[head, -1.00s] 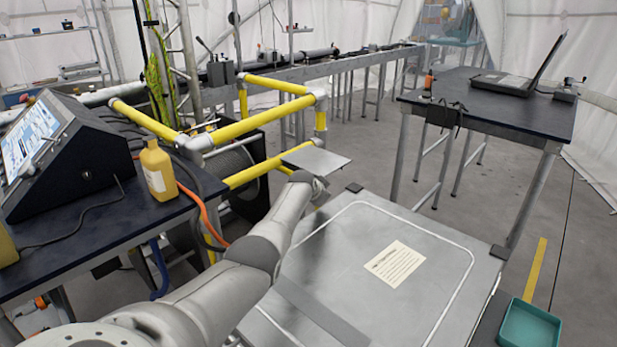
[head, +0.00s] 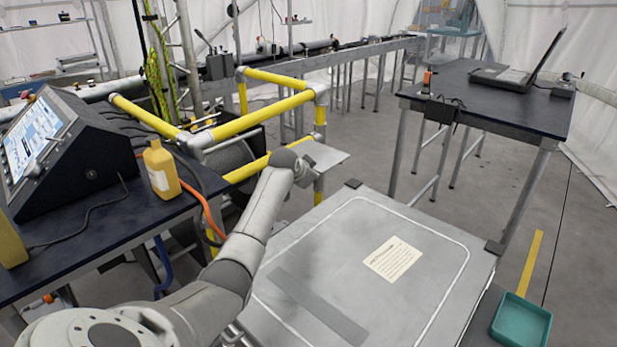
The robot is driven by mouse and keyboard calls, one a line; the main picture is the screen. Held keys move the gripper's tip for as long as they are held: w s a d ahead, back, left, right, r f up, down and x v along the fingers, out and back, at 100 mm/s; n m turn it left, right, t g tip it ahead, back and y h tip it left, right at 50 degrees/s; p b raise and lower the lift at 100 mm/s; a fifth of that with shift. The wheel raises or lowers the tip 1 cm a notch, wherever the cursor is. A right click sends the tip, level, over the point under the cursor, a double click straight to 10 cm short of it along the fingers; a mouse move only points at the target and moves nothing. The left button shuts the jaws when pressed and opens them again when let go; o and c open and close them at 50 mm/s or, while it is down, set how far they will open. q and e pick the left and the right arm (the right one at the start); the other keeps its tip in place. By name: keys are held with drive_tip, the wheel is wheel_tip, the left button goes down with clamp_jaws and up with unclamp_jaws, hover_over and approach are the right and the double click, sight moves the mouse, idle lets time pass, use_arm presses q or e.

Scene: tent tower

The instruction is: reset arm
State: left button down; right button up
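My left arm (head: 225,265) comes in from the lower left in the head view and reaches up beside the left edge of the grey metal case top (head: 400,310). Its far end (head: 290,165) is near the yellow railing and a small grey plate. No gripper fingers can be made out there, and nothing is seen held. My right arm and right gripper are not in view.
A dark table with a sloped console (head: 75,150) and a yellow bottle (head: 161,170) stands left. A yellow railing (head: 240,125) is ahead. A table with a laptop (head: 505,78) is at right. A teal tray (head: 521,322) lies lower right.

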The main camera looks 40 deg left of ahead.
use_arm(q)
drive_tip(key=shift+s+r, duration=0.35)
drive_tip(key=shift+s, duration=0.05)
